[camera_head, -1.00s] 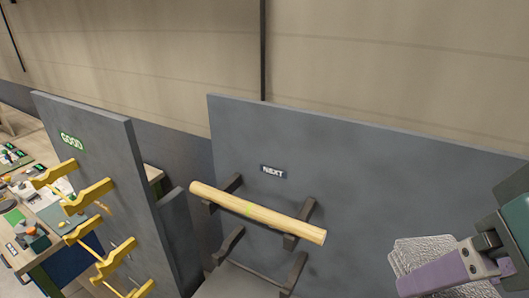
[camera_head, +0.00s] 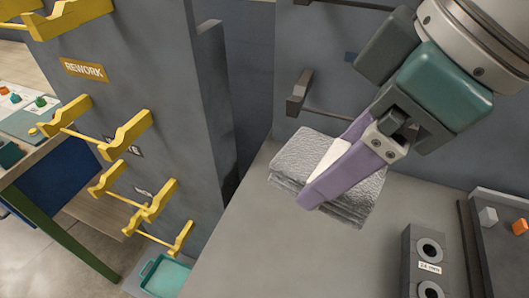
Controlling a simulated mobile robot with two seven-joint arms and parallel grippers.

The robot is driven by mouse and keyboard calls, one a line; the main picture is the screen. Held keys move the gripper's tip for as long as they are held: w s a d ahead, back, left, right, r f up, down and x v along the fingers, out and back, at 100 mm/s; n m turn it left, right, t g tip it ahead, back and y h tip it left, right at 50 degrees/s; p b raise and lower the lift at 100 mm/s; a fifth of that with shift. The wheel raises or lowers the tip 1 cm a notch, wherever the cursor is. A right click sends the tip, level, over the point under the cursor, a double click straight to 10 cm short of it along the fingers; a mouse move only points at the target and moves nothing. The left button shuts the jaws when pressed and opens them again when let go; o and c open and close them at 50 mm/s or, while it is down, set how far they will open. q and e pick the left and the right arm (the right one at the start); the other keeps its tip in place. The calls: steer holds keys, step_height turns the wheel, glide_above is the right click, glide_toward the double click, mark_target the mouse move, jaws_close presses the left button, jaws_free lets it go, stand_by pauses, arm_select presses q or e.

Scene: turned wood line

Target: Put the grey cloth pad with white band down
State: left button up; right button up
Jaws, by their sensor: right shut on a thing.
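The grey cloth pad (camera_head: 298,158) is a folded, layered stack with a white band across it, in the middle of the head view. My right gripper (camera_head: 325,172) reaches in from the upper right, its purple fingers shut on the pad around the band. The pad is over the grey worktop (camera_head: 270,245), near its back left edge. I cannot tell whether its underside touches the worktop. The fingers hide part of the pad and band. My left gripper is not in view.
A grey gauge block marked 24 mm (camera_head: 410,262) stands right of the pad. A dark tray (camera_head: 497,255) with small blocks is at the far right. Yellow rack arms (camera_head: 125,135) stick out from the REWORK panel (camera_head: 150,60) at left. The front worktop is bare.

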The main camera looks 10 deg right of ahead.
steer(key=f+n+b, duration=0.1)
steer(key=f+b, duration=0.2)
steer(key=f, duration=0.5)
steer(key=a+f+b, duration=0.1)
steer(key=f+b, duration=0.2)
steer(key=f, duration=0.5)
steer(key=a+f+n+g+b, duration=0.1)
steer(key=f+b, duration=0.2)
steer(key=f, duration=0.5)
steer(key=shift+w+f+n, duration=0.1)
steer(key=shift+w+n, duration=0.05)
steer(key=shift+n, duration=0.15)
arm_select(q)
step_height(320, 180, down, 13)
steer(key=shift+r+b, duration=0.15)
steer(key=shift+b, duration=0.3)
arm_select(e)
steer(key=shift+y, duration=0.3)
steer(key=shift+f, duration=2)
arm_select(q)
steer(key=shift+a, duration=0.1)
arm_select(e)
steer(key=shift+f, duration=0.1)
steer(key=o, duration=1.2)
steer(key=shift+c, duration=0.2)
steer(key=shift+d, duration=0.1)
